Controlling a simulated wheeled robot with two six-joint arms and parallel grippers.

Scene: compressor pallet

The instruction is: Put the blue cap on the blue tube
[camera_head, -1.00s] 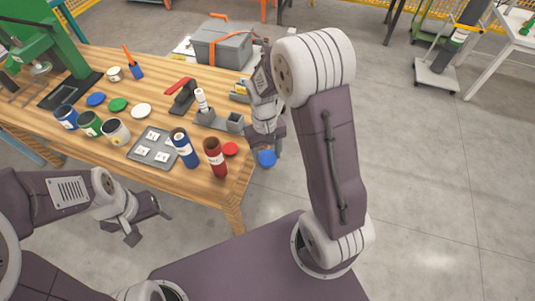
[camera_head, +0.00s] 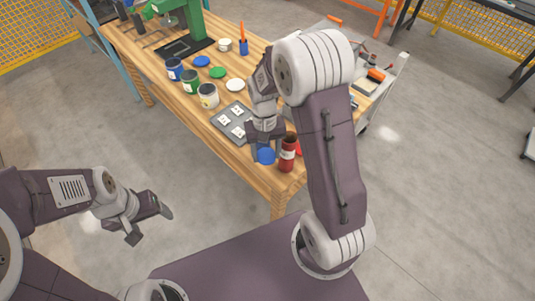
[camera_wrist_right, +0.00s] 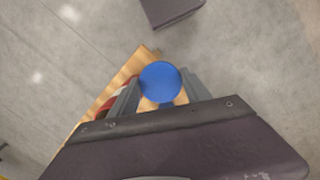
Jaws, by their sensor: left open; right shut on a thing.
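My right gripper (camera_head: 266,152) is shut on a blue cap (camera_head: 266,155) at the near right part of the wooden table. The right wrist view shows the cap (camera_wrist_right: 160,81) face-on between the two fingers. The blue tube is hidden behind the right gripper and cap in the head view. A small blue patch below the cap in the wrist view may be part of it. I cannot tell whether cap and tube touch. My left gripper (camera_head: 150,225) is open and empty, off the table at the lower left.
A red tube (camera_head: 288,155) stands upright just right of the held cap. A grey tray (camera_head: 231,121) lies behind. Several cans, including a blue one (camera_head: 174,70), and flat lids stand farther back left. A green press (camera_head: 190,20) is at the far end.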

